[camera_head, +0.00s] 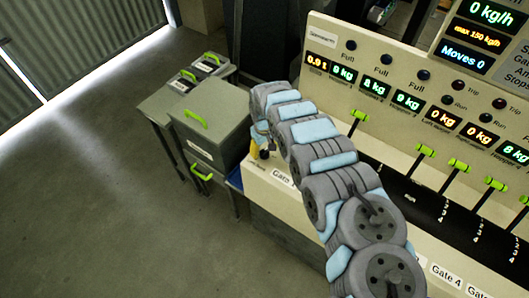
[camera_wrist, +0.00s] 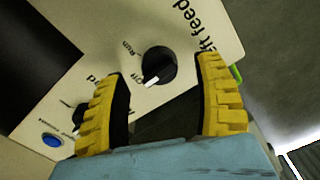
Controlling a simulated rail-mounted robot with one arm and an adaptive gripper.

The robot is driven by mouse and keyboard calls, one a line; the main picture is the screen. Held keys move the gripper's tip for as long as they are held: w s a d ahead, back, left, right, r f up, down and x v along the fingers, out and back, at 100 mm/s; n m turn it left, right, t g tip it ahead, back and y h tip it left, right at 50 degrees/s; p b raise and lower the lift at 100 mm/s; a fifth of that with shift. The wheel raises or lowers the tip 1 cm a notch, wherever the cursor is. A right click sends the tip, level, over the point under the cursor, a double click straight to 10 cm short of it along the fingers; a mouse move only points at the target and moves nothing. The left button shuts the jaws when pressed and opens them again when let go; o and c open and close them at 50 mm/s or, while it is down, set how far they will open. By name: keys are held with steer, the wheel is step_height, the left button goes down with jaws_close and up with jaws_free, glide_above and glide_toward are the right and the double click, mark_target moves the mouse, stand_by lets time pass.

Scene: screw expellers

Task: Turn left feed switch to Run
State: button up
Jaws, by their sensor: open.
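The left feed switch (camera_wrist: 159,66) is a round black knob with a white pointer on a cream panel in the wrist view. Its white pointer is at the knob's lower left, on the side of the "Off" print and away from "Run". The "Left feed" print is partly cut off. My gripper (camera_wrist: 160,72) is open, with one yellow finger on either side of the knob in the picture. I cannot tell whether the fingers touch it. In the head view my gripper (camera_head: 262,143) is mostly hidden by my arm, and the switch does not show.
A second black knob (camera_wrist: 82,118) is partly behind the left finger, near a blue button (camera_wrist: 52,140). In the head view, a grey box with a green handle (camera_head: 208,123) stands left of my arm. Green-handled levers (camera_head: 425,151) line the console at right. The floor at left is clear.

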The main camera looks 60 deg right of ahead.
steer(key=shift+f, duration=1.05)
jaws_close()
